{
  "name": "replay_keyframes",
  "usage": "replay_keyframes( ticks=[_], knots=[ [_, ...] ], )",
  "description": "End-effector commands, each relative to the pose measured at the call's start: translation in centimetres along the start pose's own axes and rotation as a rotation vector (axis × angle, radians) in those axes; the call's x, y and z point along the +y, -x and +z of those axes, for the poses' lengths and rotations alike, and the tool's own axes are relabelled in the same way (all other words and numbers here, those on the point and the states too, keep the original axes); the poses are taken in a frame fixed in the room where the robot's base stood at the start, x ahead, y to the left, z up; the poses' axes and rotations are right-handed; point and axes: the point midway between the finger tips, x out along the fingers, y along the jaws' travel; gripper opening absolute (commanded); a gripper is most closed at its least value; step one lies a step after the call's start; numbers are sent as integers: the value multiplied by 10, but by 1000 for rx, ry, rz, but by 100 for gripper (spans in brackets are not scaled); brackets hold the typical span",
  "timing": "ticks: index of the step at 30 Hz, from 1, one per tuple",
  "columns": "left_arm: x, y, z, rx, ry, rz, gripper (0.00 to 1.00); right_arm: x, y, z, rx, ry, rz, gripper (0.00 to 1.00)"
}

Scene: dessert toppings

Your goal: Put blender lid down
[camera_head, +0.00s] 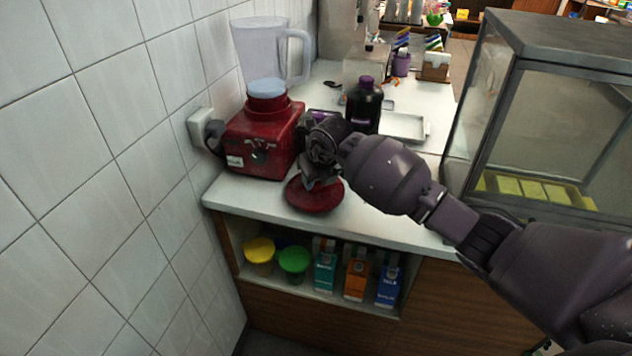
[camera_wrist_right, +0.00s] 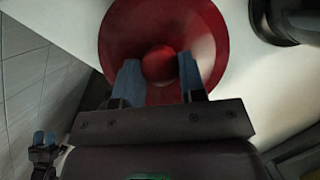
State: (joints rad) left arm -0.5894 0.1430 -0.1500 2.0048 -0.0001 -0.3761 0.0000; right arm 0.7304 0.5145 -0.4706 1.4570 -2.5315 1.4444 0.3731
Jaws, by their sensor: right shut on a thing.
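The red round blender lid (camera_head: 315,196) is at the counter's front edge, in front of the red blender base. My right gripper (camera_head: 318,176) reaches down to it from the right. In the right wrist view my right gripper (camera_wrist_right: 160,72) has its blue fingers on either side of the lid's round knob (camera_wrist_right: 159,64), shut on it. The lid's disc (camera_wrist_right: 195,30) looks roughly level; whether it touches the counter is unclear. A small gripper with blue tips, seemingly my left one (camera_wrist_right: 45,138), shows at the lower left of the wrist view.
The red blender (camera_head: 262,138) with its clear jug (camera_head: 262,50) stands behind the lid by the tiled wall. A dark bottle (camera_head: 364,106) and a white tray (camera_head: 404,127) are farther back. A glass case (camera_head: 560,130) stands right. Tubs and cartons (camera_head: 356,278) fill the shelf below.

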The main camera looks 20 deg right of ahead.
Motion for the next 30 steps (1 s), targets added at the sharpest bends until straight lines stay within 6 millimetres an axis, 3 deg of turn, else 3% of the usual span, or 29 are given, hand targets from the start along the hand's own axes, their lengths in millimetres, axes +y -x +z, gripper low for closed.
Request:
replay_keyframes(
  ticks=[3, 14, 15, 19, 30],
  knots=[
    [0, -1, 2, -2, 0, 0, 43, 0, -11, -4, 0, 0, -1, 9],
    [0, -1, 2, -3, -1, 0, 43, 0, -13, -5, -1, 1, -1, 9],
    [0, 0, 2, -3, -1, 0, 43, 0, -13, -5, -1, 0, -1, 42],
    [0, 0, 2, -4, -1, 0, 43, 0, -13, -5, -1, 0, -1, 62],
    [0, 2, 2, -4, 0, -1, 43, 0, -8, -4, -3, 1, -1, 63]
  ],
)
